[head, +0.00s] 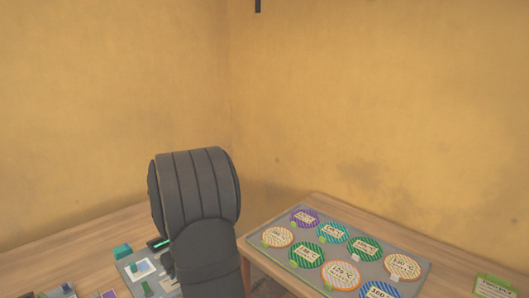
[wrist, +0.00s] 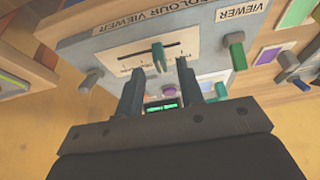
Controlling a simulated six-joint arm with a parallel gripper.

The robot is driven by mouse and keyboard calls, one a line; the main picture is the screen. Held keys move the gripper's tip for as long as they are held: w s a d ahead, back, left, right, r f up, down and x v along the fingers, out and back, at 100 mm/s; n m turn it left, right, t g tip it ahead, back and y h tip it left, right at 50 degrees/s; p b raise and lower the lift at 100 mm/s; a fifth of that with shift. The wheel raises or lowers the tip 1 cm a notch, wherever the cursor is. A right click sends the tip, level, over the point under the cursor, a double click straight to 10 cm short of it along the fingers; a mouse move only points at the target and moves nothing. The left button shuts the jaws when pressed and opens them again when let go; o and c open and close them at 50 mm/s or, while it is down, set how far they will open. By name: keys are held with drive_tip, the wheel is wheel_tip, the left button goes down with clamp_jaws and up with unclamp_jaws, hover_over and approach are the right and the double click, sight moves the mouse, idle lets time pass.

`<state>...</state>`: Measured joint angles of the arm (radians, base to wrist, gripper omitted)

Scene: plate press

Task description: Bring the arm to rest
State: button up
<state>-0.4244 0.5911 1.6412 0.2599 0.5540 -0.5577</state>
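My gripper (wrist: 160,72) shows in the wrist view with its two dark fingers apart and nothing between them that I can make out as held. Beyond the fingertips is a grey device, the colour viewer (wrist: 100,50), with a white scale and a green slider knob (wrist: 158,56). The knob lies in line with the gap between the fingers; I cannot tell whether they touch it. In the head view my dark arm rises in front of the left table and hides the gripper.
A grey board (head: 262,249) with several round patterned, labelled plates lies on the right table. A green label (head: 493,287) is at the lower right. Yellow walls stand behind.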

drive_tip(key=shift+x, duration=1.3)
drive_tip(key=o, duration=1.3)
drive_tip(key=shift+d+r, duration=0.1)
drive_tip(key=shift+r, duration=0.1)
drive_tip(key=shift+o, duration=0.7)
drive_tip(key=d+r+m+g, duration=0.1)
drive_tip(key=d+r+m, duration=0.2)
drive_tip(key=r+m, duration=0.5)
drive_tip(key=shift+d+r+m+y, duration=0.15)
drive_tip(key=shift+r+m+y, duration=0.15)
drive_tip(key=shift+m, duration=0.2)
drive_tip(key=s+d+r+m+g, duration=0.1)
drive_tip(key=s+d+r+m, duration=0.15)
drive_tip(key=r+m, duration=0.6)
drive_tip(key=x, duration=0.9)
drive_tip(key=shift+w+f+y, duration=0.15)
drive_tip(key=shift+w+y, duration=0.15)
drive_tip(key=shift+w, duration=0.15)
drive_tip(key=shift+d, duration=0.1)
